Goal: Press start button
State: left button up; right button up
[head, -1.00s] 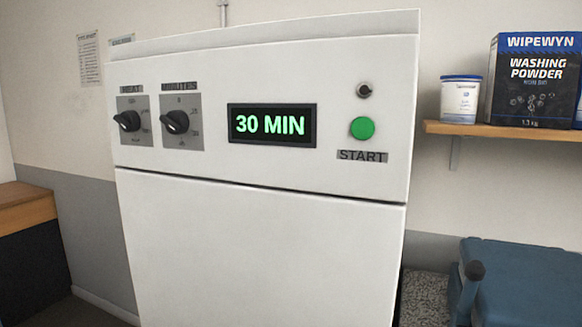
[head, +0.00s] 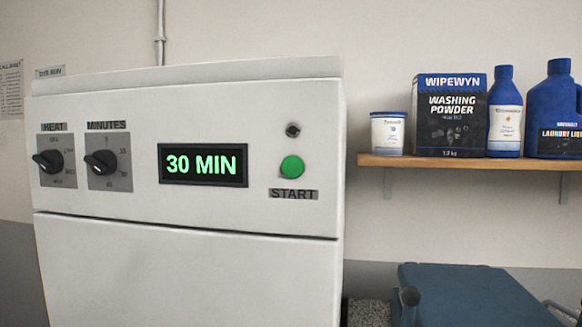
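The green round start button (head: 292,167) is on the upper right of the white machine's front panel (head: 255,115). A label reading START (head: 293,194) is just below it, and a small dark round fitting (head: 293,130) is just above it. The display (head: 203,165) to its left reads 30 MIN in green. A HEAT knob (head: 47,162) and a MINUTES knob (head: 101,162) are at the panel's left. Neither of my grippers is in the head view.
A wooden wall shelf (head: 470,162) at the right holds a small white tub (head: 388,133), a washing powder box (head: 450,112), a blue-and-white bottle (head: 505,115) and a blue laundry liquid jug (head: 553,110). Below it is a blue padded item (head: 480,297), close to the machine's right side.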

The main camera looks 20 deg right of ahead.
grip_shut()
dwell(1.4)
